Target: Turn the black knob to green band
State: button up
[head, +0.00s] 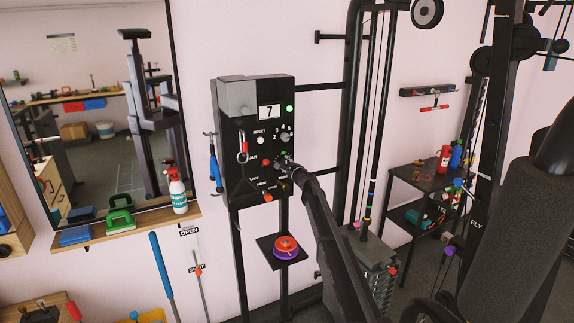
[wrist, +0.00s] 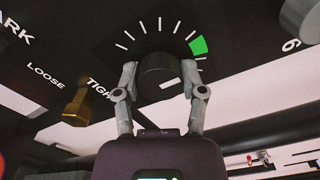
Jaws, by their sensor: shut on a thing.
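The black knob (wrist: 155,72) is in the middle of the wrist view, on the black panel's dial. A short white mark shows at its lower right edge. White ticks fan out above the knob, and the green band (wrist: 198,45) lies at the upper right of this scale. The mark does not point at the band. My gripper (wrist: 159,76) is shut on the knob, one finger on each side. In the head view my gripper (head: 286,159) is at the panel's lower right and hides most of the knob.
A brass knob (wrist: 77,103) marked loose and tight sits left of my gripper, close to the left finger. A grey knob (wrist: 302,19) is at the upper right. The panel box (head: 233,131) also carries a display, a hanging carabiner and red levers. A small shelf (head: 297,254) holds discs below.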

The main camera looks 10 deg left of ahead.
jog(key=shift+w, duration=0.15)
jog(key=o, duration=1.2)
jog(key=shift+c, duration=0.2)
jog(key=shift+s+d, duration=0.3)
jog(key=shift+s, duration=0.3)
jog(key=v, duration=1)
jog(key=shift+s+d, duration=0.3)
jog(key=shift+d, duration=0.05)
